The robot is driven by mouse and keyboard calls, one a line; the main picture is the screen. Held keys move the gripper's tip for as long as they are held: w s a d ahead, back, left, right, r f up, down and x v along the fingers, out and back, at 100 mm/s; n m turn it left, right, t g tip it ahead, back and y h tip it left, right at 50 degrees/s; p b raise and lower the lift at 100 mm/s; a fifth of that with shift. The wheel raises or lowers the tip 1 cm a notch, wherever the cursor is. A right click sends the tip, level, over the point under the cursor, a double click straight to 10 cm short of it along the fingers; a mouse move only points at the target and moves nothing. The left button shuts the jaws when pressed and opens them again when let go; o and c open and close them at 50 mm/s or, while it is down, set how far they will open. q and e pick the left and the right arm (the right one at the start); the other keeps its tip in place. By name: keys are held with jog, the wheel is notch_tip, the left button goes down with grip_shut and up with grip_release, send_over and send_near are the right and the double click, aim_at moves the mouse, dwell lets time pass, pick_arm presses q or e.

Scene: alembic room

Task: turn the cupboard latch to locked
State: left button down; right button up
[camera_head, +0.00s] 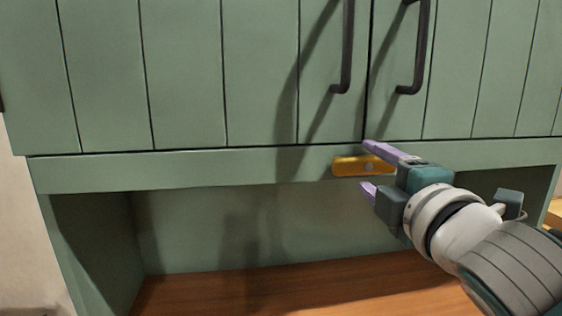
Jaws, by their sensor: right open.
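The cupboard latch (346,166) is a yellow-orange bar lying horizontally on the green rail just below the cupboard doors, with a round grey spot on it. Its right end is partly hidden by my gripper. My right gripper (366,167) comes in from the lower right and is open. One purple finger is above the latch and the other is below it. I cannot tell whether either finger touches the latch. The two green cupboard doors (262,80) look shut, meeting at a seam above the latch. My left gripper is not in view.
Two dark vertical handles (347,50) hang on the doors above the latch, one on each side of the seam. Below the rail is an open recess with a bare wooden shelf (270,285). A pale wall (25,240) stands at the left.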

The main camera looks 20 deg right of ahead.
jog(key=shift+w+d, duration=0.1)
jog(key=shift+w, duration=0.1)
grip_shut()
dwell(0.5)
